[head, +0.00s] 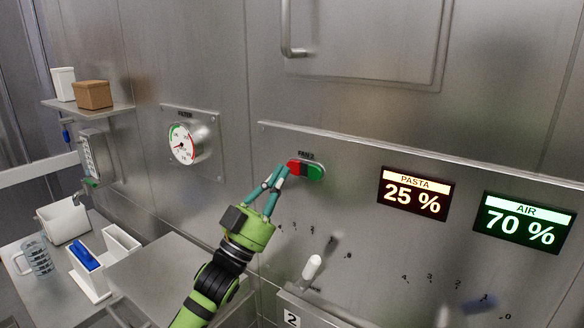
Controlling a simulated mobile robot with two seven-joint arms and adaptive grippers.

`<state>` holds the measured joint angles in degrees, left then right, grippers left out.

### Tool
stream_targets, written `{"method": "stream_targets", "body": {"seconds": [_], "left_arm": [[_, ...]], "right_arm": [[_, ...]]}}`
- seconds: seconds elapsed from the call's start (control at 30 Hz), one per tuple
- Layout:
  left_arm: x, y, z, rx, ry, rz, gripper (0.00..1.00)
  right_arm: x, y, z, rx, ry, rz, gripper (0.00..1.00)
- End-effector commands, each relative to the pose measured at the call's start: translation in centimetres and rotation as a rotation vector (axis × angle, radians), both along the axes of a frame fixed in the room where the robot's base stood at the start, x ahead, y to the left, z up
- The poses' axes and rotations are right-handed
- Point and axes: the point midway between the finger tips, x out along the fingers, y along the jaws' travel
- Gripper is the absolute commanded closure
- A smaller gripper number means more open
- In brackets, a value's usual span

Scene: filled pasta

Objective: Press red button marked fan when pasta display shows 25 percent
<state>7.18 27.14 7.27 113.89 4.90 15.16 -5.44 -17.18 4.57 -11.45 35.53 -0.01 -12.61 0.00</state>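The pasta display (415,193) on the steel wall reads 25 % in orange-lit figures. To its left is a small switch plate with a red button (294,168) on the left and a green button (316,172) on the right. My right gripper is not in view.
An air display (527,220) reads 70 %. A round gauge (184,144) is on the wall at left. A white-handled lever (312,267) sticks out below the buttons. A glass jug (36,257) and white containers (106,262) stand at lower left. A ledge runs above the displays.

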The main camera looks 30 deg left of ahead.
Motion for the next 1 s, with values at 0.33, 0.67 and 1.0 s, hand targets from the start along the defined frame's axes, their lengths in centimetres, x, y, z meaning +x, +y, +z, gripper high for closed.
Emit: {"method": "stream_targets", "body": {"seconds": [0.33, 0.67, 1.0], "left_arm": [[-2.2, 0.1, 0.0, 0.000, 0.001, 0.000, 1.00], [-4.9, 0.4, 0.0, 0.000, 0.000, 0.000, 1.00], [-5.0, 0.4, 0.0, 0.000, -0.001, 0.000, 1.00]], "right_arm": [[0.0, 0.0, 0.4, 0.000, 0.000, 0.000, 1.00], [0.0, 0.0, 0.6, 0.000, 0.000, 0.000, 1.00], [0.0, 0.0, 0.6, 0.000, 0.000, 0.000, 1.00]]}}
